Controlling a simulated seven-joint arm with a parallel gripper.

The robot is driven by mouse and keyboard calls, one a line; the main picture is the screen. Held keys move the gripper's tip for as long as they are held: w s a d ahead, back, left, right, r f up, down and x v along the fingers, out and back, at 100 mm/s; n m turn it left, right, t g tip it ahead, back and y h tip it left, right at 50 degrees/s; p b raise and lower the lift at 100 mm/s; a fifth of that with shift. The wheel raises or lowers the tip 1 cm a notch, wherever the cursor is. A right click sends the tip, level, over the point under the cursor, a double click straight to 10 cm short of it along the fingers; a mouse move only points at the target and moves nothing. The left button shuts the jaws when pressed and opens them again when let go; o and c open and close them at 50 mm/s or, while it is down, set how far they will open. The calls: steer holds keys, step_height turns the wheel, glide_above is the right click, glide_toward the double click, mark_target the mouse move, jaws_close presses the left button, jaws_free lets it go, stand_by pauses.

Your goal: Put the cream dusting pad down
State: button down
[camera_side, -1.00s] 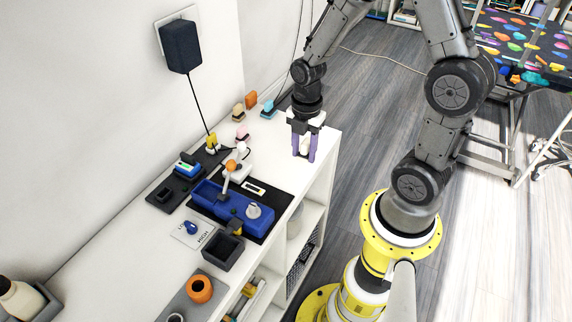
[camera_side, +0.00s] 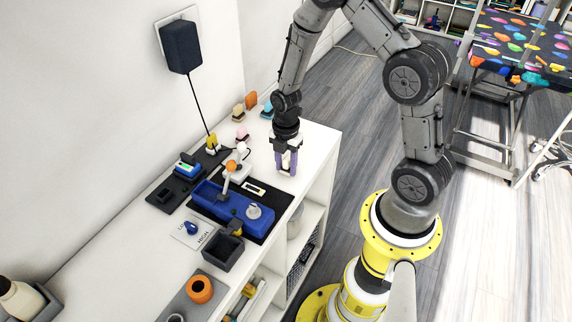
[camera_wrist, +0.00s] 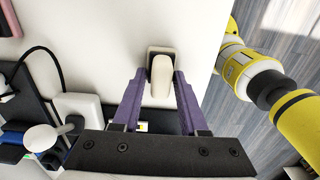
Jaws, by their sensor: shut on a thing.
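The cream dusting pad (camera_wrist: 162,72) has a cream rounded body on a dark base. It sits between the two purple fingers of my gripper (camera_side: 286,168), which are shut on it. The fingertips are low over the counter. I cannot tell whether the pad touches the surface.
Pale-yellow (camera_side: 238,113), orange (camera_side: 251,100), light-blue (camera_side: 267,110) and pink (camera_side: 242,134) pads stand toward the back of the counter (camera_side: 317,145). A blue tray (camera_side: 232,204) with a white-armed device lies nearer. The counter's right edge drops to the floor.

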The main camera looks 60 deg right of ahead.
mark_target(286, 160)
steer(key=shift+f, duration=0.15)
steer(key=shift+c, duration=2.2)
jaws_free()
step_height(286, 160, up, 12)
steer(key=shift+r, duration=0.15)
steer(key=s+a+r+m+t, duration=0.1)
steer(key=s+a+r+m, duration=0.1)
steer(key=s+r+m, duration=0.3)
steer(key=a+r+m+t, duration=0.1)
steer(key=a+r+m, duration=0.15)
steer(key=r, duration=0.35)
steer(key=s+a+r+m+t, duration=0.3)
steer(key=s+r+m, duration=0.3)
steer(key=s+m, duration=0.4)
steer(key=shift+s+a+r+t, duration=0.2)
steer(key=shift+s+a+t, duration=0.1)
steer(key=shift+s+a, duration=0.45)
steer(key=shift+d+m, duration=0.1)
steer(key=shift+m, duration=0.15)
